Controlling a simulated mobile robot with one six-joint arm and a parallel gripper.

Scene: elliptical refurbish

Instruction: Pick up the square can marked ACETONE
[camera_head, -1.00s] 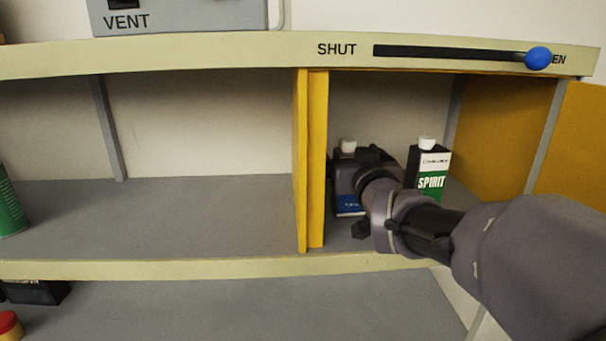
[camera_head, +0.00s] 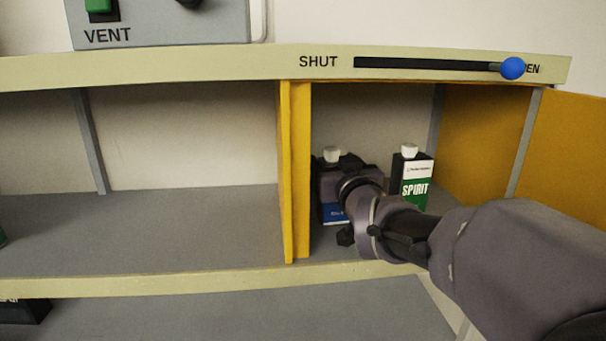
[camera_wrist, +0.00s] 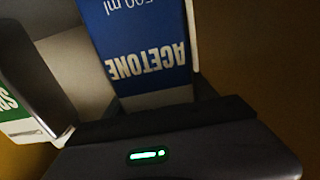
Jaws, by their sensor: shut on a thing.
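The square can marked ACETONE (camera_wrist: 147,50) has a blue and white label and fills the upper middle of the wrist view, upside down. In the head view the ACETONE can (camera_head: 334,214) stands in the yellow-doored cabinet bay, mostly hidden behind my gripper; its white cap and a strip of blue label show. My gripper (camera_head: 347,185) is inside the bay, shut on this can. The fingertips are hidden in the head view. Whether the can touches the shelf cannot be told.
A black SPIRIT can (camera_head: 415,184) with a green and white label stands just right of my gripper; its edge also shows in the wrist view (camera_wrist: 20,115). A yellow panel (camera_head: 296,170) bounds the bay on the left.

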